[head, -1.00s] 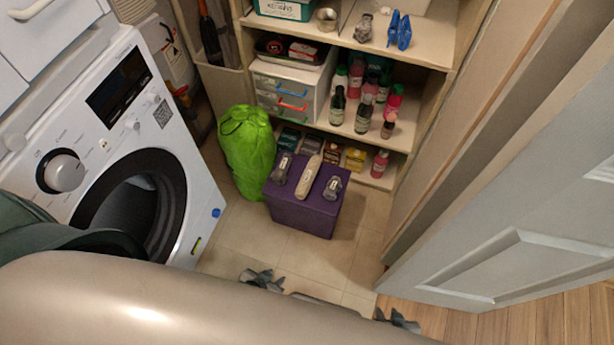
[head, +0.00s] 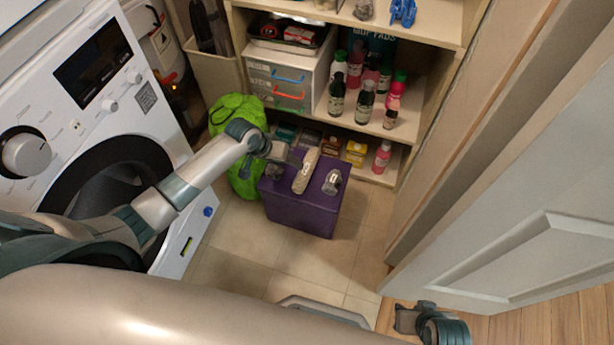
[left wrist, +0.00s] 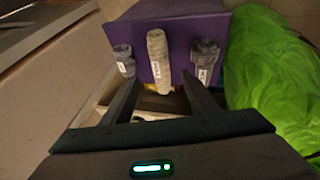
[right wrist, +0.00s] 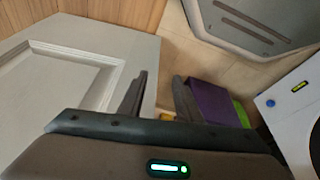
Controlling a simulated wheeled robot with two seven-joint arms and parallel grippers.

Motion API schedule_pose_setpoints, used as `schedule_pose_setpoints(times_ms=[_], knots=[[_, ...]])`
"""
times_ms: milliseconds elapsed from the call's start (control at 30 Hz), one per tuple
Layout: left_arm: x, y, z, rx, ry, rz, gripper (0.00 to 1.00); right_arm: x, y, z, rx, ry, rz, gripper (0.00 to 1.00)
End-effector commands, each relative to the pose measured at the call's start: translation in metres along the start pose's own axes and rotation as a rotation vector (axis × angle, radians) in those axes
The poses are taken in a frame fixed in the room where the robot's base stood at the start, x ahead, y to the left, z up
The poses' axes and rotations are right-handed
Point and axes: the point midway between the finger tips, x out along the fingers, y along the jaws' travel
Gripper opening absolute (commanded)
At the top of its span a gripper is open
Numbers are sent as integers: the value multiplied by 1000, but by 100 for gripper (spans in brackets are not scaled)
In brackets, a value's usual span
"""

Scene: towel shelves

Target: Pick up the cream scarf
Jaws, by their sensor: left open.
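The cream scarf (head: 306,170) is a long roll with a pale label, lying on top of a purple box (head: 300,212) between two grey rolls. In the left wrist view the cream scarf (left wrist: 158,62) is central, with its near end just beyond and between my fingertips. My left gripper (head: 287,158) is open and empty, above the left part of the box, over the left grey roll (head: 275,171), which it partly hides. My right gripper (head: 403,318) is low by the white door, far from the scarf; its fingers (right wrist: 160,78) are apart and empty.
The right grey roll (head: 332,181) lies close to the scarf. A green bag (head: 243,183) stands left of the box, near the washing machine (head: 105,150). Shelves with bottles (head: 364,100) rise behind. A white door (head: 520,250) stands at the right.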

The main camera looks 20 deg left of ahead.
Motion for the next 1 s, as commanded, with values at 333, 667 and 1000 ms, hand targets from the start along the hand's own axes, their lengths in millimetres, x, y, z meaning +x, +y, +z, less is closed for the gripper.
schedule_pose_setpoints(times_ms=[333, 667, 1000], knots=[[-39, 3, -35, -6, -76, 11, 54, -42, 2, 6, 1, -31, 3, 31], [-40, 3, -35, -6, -77, 11, 54, -42, 2, 6, 1, -31, 3, 31], [-6, 4, -32, -8, -77, 12, 54, -37, -4, 1, -2, 6, -12, 31]])
